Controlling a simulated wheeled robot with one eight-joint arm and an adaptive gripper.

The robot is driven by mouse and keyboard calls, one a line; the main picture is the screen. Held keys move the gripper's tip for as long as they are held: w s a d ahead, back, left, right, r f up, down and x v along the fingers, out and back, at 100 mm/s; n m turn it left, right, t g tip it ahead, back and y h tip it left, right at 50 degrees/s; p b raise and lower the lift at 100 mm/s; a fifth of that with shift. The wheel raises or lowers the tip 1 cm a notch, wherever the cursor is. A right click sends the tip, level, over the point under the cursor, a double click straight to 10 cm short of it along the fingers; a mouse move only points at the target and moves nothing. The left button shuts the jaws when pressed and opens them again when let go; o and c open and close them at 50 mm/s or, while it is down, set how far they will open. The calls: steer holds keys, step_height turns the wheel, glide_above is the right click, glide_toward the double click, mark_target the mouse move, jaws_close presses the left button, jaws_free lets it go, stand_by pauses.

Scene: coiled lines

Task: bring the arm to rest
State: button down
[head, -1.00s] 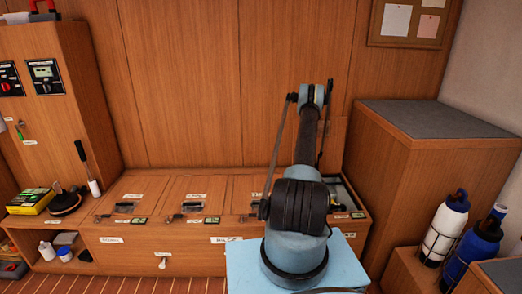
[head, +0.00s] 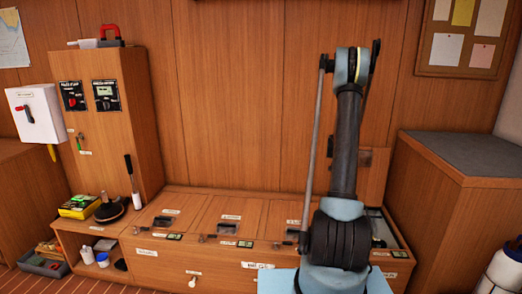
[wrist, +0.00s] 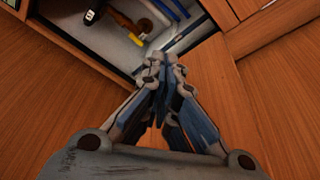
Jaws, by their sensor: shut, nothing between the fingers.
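My arm stands raised in front of the long wooden locker bench (head: 225,261) in the head view, its upper link upright and its elbow near the wall. My gripper is hidden behind the arm in that view. In the wrist view my gripper (wrist: 163,62) has its fingers together and empty. Its tips point towards an open compartment (wrist: 105,42) with a pale floor. Dark and yellow items (wrist: 128,25) and a blue line (wrist: 195,25) lie inside. I cannot tell how far the fingertips are above the compartment's edge.
A tall wooden cabinet (head: 135,135) with gauges stands at the left, with a yellow box (head: 78,207) on the low shelf beside it. A grey-topped cabinet (head: 460,200) stands close on the right. A white bottle (head: 505,270) shows at the lower right. Open wall lies behind.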

steer(key=s+a+r+n+t+y, duration=0.1)
steer(key=s+a+r+n, duration=0.2)
steer(key=s+a+r, duration=0.65)
steer(key=s+a+r+n, duration=0.3)
steer(key=s+a+r, duration=0.3)
steer(key=s+r, duration=0.5)
steer(key=s+a+f+n, duration=0.2)
steer(key=s+a, duration=0.1)
steer(key=s, duration=0.6)
steer(key=s+a+f+n+y, duration=0.1)
steer(key=s+a+f+n, duration=0.1)
steer(key=s, duration=0.7)
steer(key=s+a+f+n+y, duration=0.1)
steer(key=s+a+f+n, duration=0.1)
steer(key=s, duration=0.7)
steer(key=shift+a+n, duration=0.6)
steer(key=shift+a, duration=0.8)
